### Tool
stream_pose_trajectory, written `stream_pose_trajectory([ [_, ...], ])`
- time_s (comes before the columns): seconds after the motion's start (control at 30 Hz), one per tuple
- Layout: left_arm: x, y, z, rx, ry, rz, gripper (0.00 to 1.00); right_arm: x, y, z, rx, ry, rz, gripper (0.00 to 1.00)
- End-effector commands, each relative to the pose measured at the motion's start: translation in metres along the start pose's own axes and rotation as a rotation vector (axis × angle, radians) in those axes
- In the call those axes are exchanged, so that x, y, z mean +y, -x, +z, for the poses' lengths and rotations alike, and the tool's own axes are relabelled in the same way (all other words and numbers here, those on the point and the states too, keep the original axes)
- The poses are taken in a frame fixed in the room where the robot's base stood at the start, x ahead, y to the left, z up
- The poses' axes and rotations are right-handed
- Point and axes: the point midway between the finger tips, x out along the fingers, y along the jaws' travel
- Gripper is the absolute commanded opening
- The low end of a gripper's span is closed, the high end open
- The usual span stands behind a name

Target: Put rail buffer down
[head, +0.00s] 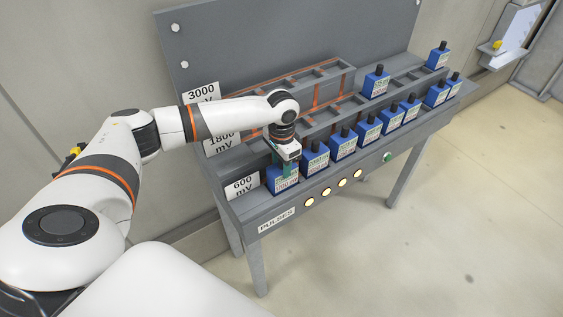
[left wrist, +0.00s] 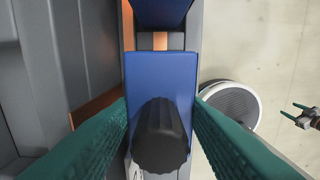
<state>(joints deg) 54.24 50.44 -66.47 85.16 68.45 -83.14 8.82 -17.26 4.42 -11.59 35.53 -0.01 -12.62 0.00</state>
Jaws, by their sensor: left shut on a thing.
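My left gripper (head: 287,170) points down at the left end of the front row of the grey rack (head: 262,227), by the 600 mV card. It is shut on a blue box with a black knob, the rail buffer (head: 275,186). In the left wrist view the green fingers stand on both sides of the blue box (left wrist: 160,72), around its black knob. The box looks upright and in line with the row. Its underside is hidden, so I cannot tell whether it touches the rack. My right gripper (left wrist: 297,113) shows small in the left wrist view, its green fingertips apart.
Several similar blue boxes (head: 343,145) fill the front row to the right, the nearest (head: 315,158) close beside mine. Orange-lined slots behind, by the 1800 mV (head: 221,141) and 3000 mV (head: 202,93) cards, are largely empty. Lit round lamps (head: 326,191) and a green button (head: 388,157) line the front.

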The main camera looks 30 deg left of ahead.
Motion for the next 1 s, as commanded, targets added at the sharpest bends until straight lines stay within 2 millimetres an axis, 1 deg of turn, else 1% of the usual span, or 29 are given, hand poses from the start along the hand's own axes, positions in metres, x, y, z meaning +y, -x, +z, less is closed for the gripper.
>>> stream_pose_trajectory([
  [0.03,0.0,-0.001,0.0,0.001,0.0,-0.001,0.45,-0.002,0.0,0.0,0.0,0.0,-0.002,0.63],
  [0.13,0.0,-0.001,0.0,0.001,0.0,0.0,0.61,-0.004,0.0,-0.001,0.001,0.0,-0.005,0.63],
  [0.17,0.0,-0.001,0.0,0.001,0.0,0.0,0.63,-0.005,0.0,-0.001,0.001,0.0,-0.006,0.63],
  [0.43,0.0,0.0,0.0,0.0,0.0,0.0,0.63,-0.005,0.0,-0.001,0.001,-0.001,-0.007,0.63],
  [0.57,0.0,0.009,0.001,-0.002,0.0,0.0,0.63,-0.005,-0.003,-0.001,0.001,-0.002,-0.007,0.63],
  [0.67,0.0,0.025,0.001,-0.003,0.0,-0.001,0.63,-0.005,-0.007,-0.001,0.001,-0.001,-0.007,0.63],
  [0.9,0.0,0.078,0.001,-0.005,-0.001,0.0,0.63,-0.004,-0.017,-0.002,0.0,-0.001,-0.006,0.63],
  [1.0,0.0,0.096,0.001,-0.004,0.001,0.0,0.63,-0.004,-0.02,-0.002,0.0,-0.002,-0.005,0.63],
])
